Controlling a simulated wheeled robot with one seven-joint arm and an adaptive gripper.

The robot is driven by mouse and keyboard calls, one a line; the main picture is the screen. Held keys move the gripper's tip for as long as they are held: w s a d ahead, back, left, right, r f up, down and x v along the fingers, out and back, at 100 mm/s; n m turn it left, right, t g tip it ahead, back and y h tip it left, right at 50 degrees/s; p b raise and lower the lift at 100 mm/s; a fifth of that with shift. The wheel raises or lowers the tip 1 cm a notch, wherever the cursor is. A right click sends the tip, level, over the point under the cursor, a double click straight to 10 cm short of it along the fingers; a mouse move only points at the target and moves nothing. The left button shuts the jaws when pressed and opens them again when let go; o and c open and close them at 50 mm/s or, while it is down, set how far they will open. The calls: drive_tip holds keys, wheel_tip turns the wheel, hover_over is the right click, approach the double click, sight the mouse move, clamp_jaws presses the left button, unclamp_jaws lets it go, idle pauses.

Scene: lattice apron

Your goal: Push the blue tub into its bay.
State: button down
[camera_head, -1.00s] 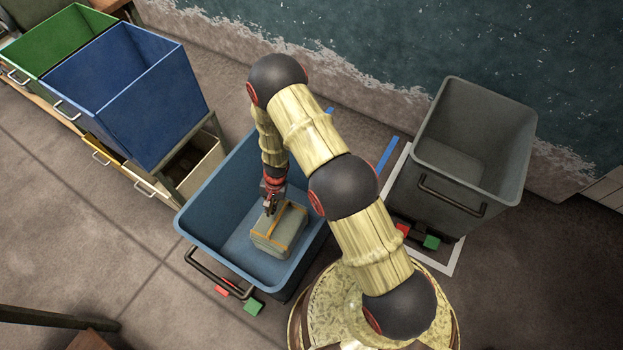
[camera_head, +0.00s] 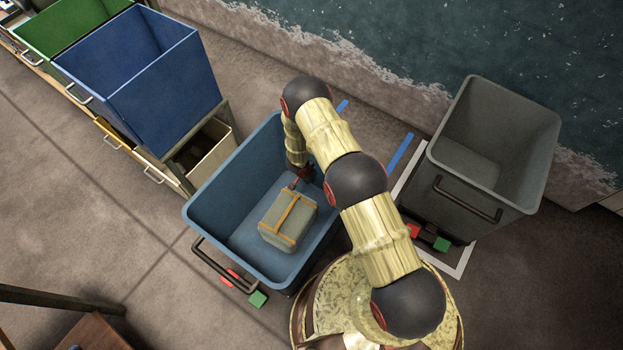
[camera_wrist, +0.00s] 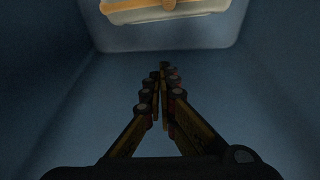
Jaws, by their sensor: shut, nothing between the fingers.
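The blue tub (camera_head: 203,208) stands on the floor at the middle of the head view, with a dark handle (camera_head: 223,264) on its near left side. A grey-green box with orange straps (camera_head: 288,222) lies inside it; the box also shows at the top of the wrist view (camera_wrist: 165,10). My gripper (camera_head: 293,184) is lowered into the tub, beside the far end of the box, shut and empty. The wrist view shows its fingers (camera_wrist: 163,75) together above the tub's blue floor. Whether it touches the tub cannot be told. Blue floor stripes (camera_head: 400,153) lie beyond the tub, to its right.
A grey tub (camera_head: 458,170) stands at right inside a white floor outline (camera_head: 463,262). Blue (camera_head: 150,90) and green (camera_head: 62,25) bins on a rack stand at upper left, close to the blue tub. Floor at lower left is mostly clear.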

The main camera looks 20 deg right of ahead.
drive_tip(key=w+d+f+b, duration=0.3)
drive_tip(key=d+f, duration=0.1)
drive_tip(key=f, duration=0.2)
drive_tip(key=shift+w+d+f+b, duration=0.25)
drive_tip(key=shift+w+f+b, duration=0.05)
drive_tip(key=shift+w+f, duration=0.1)
drive_tip(key=shift+r, duration=0.1)
